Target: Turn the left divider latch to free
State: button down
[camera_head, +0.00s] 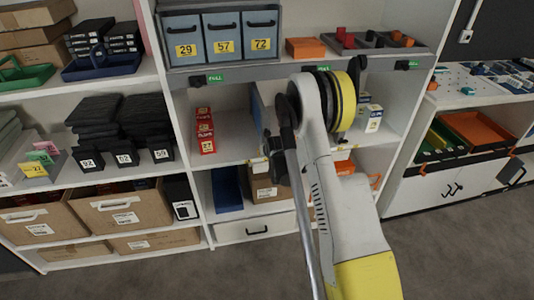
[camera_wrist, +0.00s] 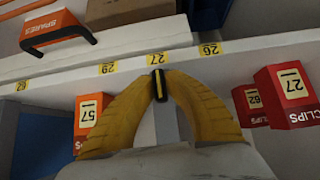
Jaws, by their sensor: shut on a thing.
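The wrist view is turned upside down. In it my gripper (camera_wrist: 160,90) has its two yellow fingers closed on a small black latch with a yellow stripe (camera_wrist: 158,85). The latch sits at the shelf's front edge, beside the label 27. A narrow grey divider (camera_wrist: 166,126) runs back behind it, between the fingers. In the head view my arm hides the latch and most of the gripper. The latch's exact angle is hard to tell.
Red clips boxes (camera_head: 206,130) stand on the shelf left of the arm; they also show in the wrist view (camera_wrist: 285,96). Blue bins (camera_head: 184,48) stand above.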

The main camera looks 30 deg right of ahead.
jog(key=c, duration=1.7)
grip_release()
jog(key=v, duration=1.2)
